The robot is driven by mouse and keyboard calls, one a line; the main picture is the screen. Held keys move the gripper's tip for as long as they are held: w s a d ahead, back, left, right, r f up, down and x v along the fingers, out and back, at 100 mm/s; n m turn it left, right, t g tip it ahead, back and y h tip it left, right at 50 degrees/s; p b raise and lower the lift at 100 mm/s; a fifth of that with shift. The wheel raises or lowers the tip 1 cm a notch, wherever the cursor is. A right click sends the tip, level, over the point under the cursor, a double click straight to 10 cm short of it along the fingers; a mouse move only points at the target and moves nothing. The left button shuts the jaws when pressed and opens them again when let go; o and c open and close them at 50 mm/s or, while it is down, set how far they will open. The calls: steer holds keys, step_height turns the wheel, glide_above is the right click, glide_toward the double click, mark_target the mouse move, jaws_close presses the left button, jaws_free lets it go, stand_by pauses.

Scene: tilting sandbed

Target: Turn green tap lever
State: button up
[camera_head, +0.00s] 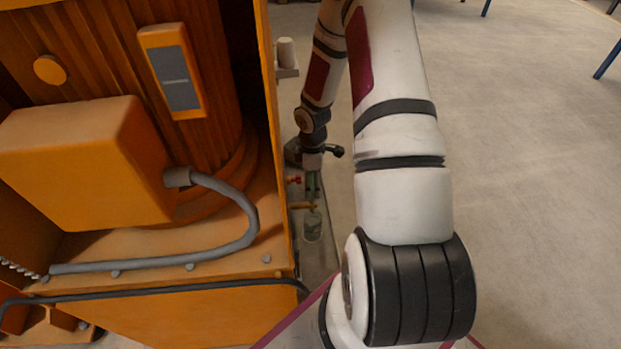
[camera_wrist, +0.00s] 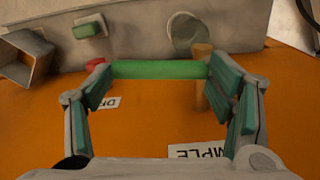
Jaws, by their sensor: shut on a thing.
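A green tap lever (camera_wrist: 160,69) shows as a bar lying across the wrist view. My gripper (camera_wrist: 158,80) is shut on it, with the bar spanning between its two teal-padded fingertips. A brass-coloured tap part (camera_wrist: 201,80) stands by the right fingertip. A red piece (camera_wrist: 96,64) sits by the left fingertip. In the head view my gripper (camera_head: 313,185) is small and points down beside the orange machine. There a red tap handle (camera_head: 294,180) and a brass tap (camera_head: 302,206) show next to it. The lever cannot be made out clearly in the head view.
The large orange machine (camera_head: 90,165) stands close on the left, with a grey hose (camera_head: 240,215). A clear jar (camera_head: 312,226) stands below the brass tap. In the wrist view, labels (camera_wrist: 205,151) lie on the orange surface. Open floor (camera_head: 530,180) lies to the right.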

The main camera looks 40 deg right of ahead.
steer(key=shift+s+d+f+m+p, duration=0.1)
steer(key=shift+s+d+m+p, duration=0.25)
steer(key=shift+m, duration=0.7)
steer(key=shift+s+d+f+m+p, duration=0.15)
steer(key=shift+s+m, duration=0.3)
steer(key=shift+m, duration=0.65)
steer(key=shift+s+d+r+m+p, duration=0.1)
steer(key=shift+s+d+m+p, duration=0.25)
steer(key=shift+m, duration=0.7)
steer(key=shift+s, duration=0.1)
steer(key=o, duration=1.7)
steer(key=shift+f, duration=0.15)
steer(key=shift+r, duration=0.2)
step_height(320, 180, up, 12)
steer(key=shift+f, duration=0.1)
